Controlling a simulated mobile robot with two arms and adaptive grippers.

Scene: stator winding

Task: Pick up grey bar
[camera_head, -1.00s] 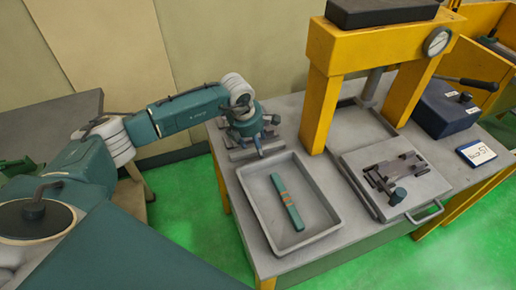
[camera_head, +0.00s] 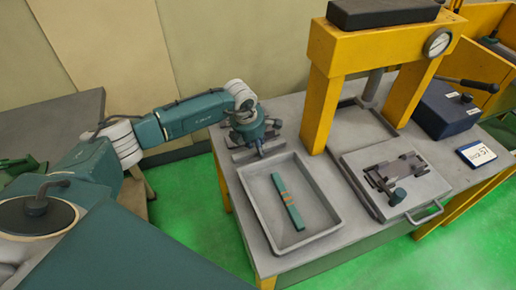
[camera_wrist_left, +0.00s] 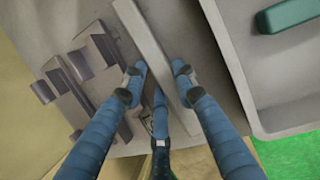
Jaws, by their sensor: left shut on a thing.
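A long grey bar (camera_wrist_left: 148,38) runs between the fingers of my left gripper (camera_wrist_left: 158,80) in the left wrist view. The gripper is shut on it, one fingertip on each side. In the head view my left gripper (camera_head: 259,150) points down at the back left of the table, just behind the tray. The bar shows there only as a thin grey strip (camera_head: 240,157) under the fingers. I cannot tell whether the bar touches the table. My right gripper is not in view.
A grey tray (camera_head: 256,217) holds a teal bar (camera_head: 288,203) with orange bands. Grey slotted blocks (camera_wrist_left: 75,75) stand left of the held bar. A yellow press frame (camera_head: 318,100) and a plate with a handle (camera_head: 430,189) stand to the right.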

